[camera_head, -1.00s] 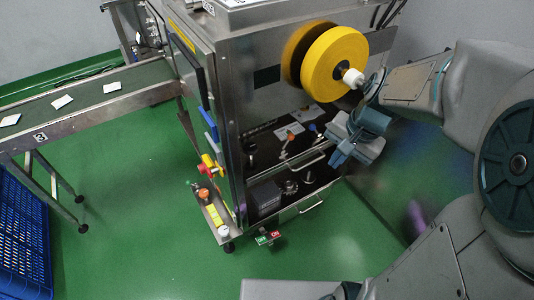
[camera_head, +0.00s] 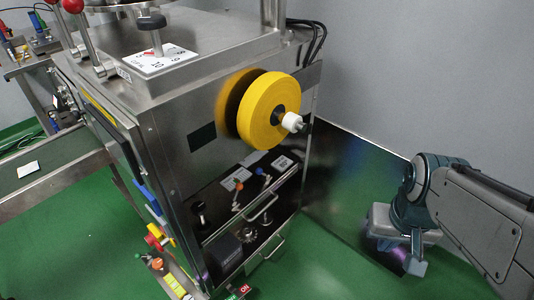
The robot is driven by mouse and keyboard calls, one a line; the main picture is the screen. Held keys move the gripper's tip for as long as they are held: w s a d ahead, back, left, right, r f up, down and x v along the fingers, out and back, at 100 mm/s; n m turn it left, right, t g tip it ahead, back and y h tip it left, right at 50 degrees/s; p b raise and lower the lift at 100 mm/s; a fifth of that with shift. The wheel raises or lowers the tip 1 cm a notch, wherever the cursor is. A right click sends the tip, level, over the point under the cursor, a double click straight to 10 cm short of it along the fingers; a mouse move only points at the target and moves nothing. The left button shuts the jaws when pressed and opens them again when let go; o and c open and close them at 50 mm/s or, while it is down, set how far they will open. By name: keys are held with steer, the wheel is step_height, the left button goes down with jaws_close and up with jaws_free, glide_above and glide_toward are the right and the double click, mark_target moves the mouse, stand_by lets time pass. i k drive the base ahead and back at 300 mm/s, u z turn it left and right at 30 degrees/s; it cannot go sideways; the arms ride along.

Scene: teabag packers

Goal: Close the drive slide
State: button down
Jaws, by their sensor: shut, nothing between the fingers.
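The steel machine has two stacked slides in its open lower front. The lower slide (camera_head: 250,262) carries a dark motor-like box (camera_head: 224,251) and round metal parts, and looks like the drive slide; I can read no label that confirms it. Its bar handle (camera_head: 275,247) faces right and juts out a little. The upper slide, with orange and blue knobs, has its own handle (camera_head: 263,208). How far either slide stands out is hard to judge. My gripper (camera_head: 410,267) is shut and empty, pointing down at the right, well apart from both handles.
A dark, shiny panel (camera_head: 345,195) stands open to the right of the slides, behind my gripper. A yellow reel (camera_head: 262,112) projects above the slides. Red and green switches (camera_head: 240,291) sit low at the front. A conveyor (camera_head: 55,172) runs left. Green floor is clear below.

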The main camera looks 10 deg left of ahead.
mark_target(219, 218)
steer(key=z, duration=0.2)
steer(key=k, duration=0.65)
steer(key=u, duration=1)
steer(key=i, duration=0.5)
